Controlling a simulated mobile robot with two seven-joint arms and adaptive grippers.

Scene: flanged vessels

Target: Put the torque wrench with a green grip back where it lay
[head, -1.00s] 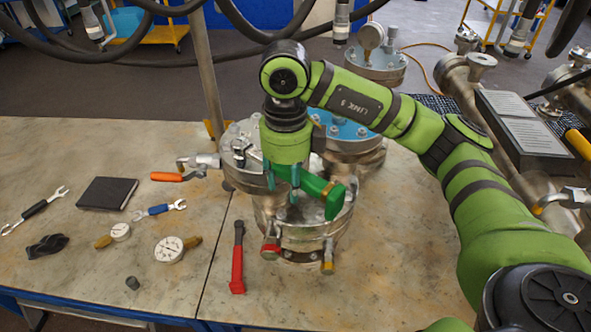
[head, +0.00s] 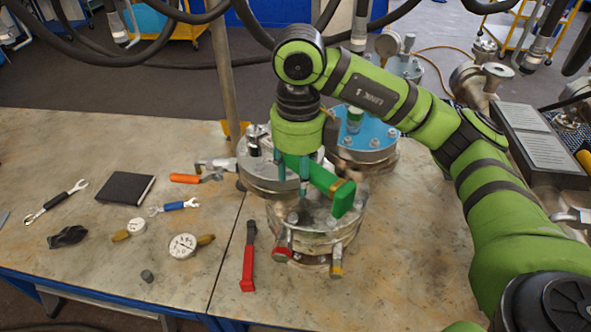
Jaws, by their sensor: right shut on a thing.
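The torque wrench with a green grip (head: 331,184) is in my right gripper (head: 294,174). Its green handle slants down to the right above the front flanged vessel (head: 318,227). The rest of the wrench runs back behind the gripper and is mostly hidden. My right gripper points down, shut on the green grip. I cannot tell whether the wrench touches the vessel. My left gripper is not in view.
A red-handled tool (head: 248,262) lies left of the vessel. An orange-handled tool (head: 186,178), black notebook (head: 125,187), blue-handled wrench (head: 173,207) and dial gauge (head: 184,246) lie further left. A blue-topped vessel (head: 366,131) stands behind. Bare tabletop lies right of the front vessel.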

